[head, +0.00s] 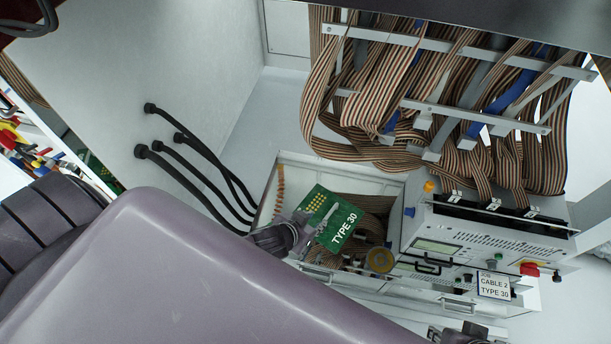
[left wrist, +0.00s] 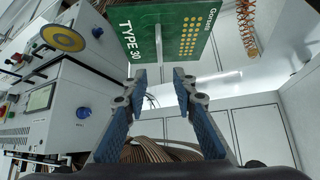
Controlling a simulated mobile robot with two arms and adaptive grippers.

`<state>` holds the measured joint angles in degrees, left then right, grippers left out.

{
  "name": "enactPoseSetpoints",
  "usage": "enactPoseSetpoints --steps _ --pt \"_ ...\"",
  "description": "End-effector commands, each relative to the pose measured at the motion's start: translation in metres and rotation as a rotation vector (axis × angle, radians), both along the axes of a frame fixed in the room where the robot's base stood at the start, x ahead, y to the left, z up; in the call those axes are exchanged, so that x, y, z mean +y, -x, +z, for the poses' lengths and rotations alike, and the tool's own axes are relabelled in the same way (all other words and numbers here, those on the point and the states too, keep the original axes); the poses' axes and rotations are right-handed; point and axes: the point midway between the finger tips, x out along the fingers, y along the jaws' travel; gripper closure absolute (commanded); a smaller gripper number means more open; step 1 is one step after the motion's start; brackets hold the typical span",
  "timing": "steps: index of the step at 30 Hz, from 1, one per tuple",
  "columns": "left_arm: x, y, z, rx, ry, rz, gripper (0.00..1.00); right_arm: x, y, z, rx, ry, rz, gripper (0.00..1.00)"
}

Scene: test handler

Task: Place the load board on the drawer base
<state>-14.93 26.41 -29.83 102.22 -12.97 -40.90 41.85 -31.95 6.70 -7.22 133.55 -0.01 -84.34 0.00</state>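The load board (head: 341,236) is a green plate marked TYPE 30, with gold contacts and a pale bar handle. In the head view it is over the open white drawer (head: 372,182); I cannot tell whether it rests on anything. The board also shows beyond my fingertips in the left wrist view (left wrist: 190,18). My left gripper (head: 304,226) is at the board's left side. In the left wrist view its blue-grey fingers (left wrist: 160,76) are apart, with the handle's end between them, not visibly gripped. Dark parts at the head view's bottom edge may be my right gripper (head: 464,334).
A white instrument (head: 430,222) with a display stands right of the drawer, bearing a label, CABLE 2 TYPE 30 (head: 493,286). Striped ribbon cables (head: 320,90) hang above and behind. Black hoses (head: 205,160) come from the left wall. A gold disc (head: 380,260) is near the drawer front.

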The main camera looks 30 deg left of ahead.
Motion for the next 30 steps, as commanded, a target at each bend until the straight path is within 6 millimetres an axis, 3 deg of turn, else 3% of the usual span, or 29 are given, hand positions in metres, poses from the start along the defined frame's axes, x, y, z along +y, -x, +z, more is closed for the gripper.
enactPoseSetpoints --steps 5,12,18,22,30 --pt "-0.004 0.012 0.014 0.043 -0.014 0.022 0.75 0.0 0.0 0.0 -0.001 0.0 0.0 0.74" --pt "0.005 0.079 0.057 0.262 -0.066 0.025 0.75 0.0 -0.001 0.0 -0.001 0.0 0.0 0.74" --pt "0.014 0.13 0.081 0.402 -0.079 -0.03 0.75 0.0 -0.001 0.0 -0.001 0.0 0.0 0.74" --pt "0.015 0.139 0.086 0.428 -0.083 -0.046 0.75 0.0 -0.001 0.0 -0.001 0.0 0.0 0.74" --pt "0.015 0.139 0.086 0.428 -0.085 -0.048 0.75 0.0 0.0 0.0 -0.001 0.0 0.0 0.74"
